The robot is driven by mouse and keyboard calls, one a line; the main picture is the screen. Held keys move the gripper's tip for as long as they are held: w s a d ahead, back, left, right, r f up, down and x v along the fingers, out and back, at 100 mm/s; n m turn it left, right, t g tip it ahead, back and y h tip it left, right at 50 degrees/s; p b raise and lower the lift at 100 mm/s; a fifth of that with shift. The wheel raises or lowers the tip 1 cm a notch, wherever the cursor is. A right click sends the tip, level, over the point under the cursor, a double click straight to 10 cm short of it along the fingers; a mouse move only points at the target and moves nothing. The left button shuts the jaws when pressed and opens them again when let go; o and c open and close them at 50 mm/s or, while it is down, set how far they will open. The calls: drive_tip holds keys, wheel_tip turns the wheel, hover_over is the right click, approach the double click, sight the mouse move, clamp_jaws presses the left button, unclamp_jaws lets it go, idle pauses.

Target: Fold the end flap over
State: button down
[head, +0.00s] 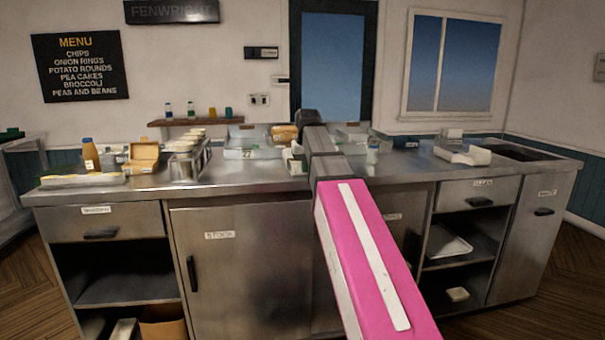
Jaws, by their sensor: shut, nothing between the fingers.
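A small tan carton (142,156) stands on the left part of the steel counter, with a raised panel at its top. I cannot tell whether that panel is the end flap. My arm reaches away over the middle of the counter. Its far end is a dark joint near the back of the counter, right of a tan loaf-like item (285,132). My gripper and its fingers do not show; the arm hides what lies behind it. A pale small item (294,160) sits just left of the arm, partly covered by it.
Clear trays (246,153) line the back. A white item (470,156) lies right, near a dark sink (520,152). The front middle-left is clear.

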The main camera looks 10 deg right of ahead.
sight(303, 176)
drive_tip(key=shift+f, duration=1.4)
drive_tip(key=shift+r, duration=0.15)
drive_tip(key=shift+r, duration=1.55)
drive_tip(key=shift+w, duration=0.1)
drive_tip(key=shift+w+r, duration=0.35)
drive_tip(key=shift+w, duration=0.55)
drive_tip(key=shift+w+r, duration=0.35)
drive_tip(key=shift+w, duration=0.55)
drive_tip(key=shift+w, duration=0.15)
drive_tip(key=shift+w+r, duration=0.55)
drive_tip(key=shift+w, duration=0.25)
drive_tip(key=shift+w+r, duration=0.5)
drive_tip(key=shift+w, duration=0.3)
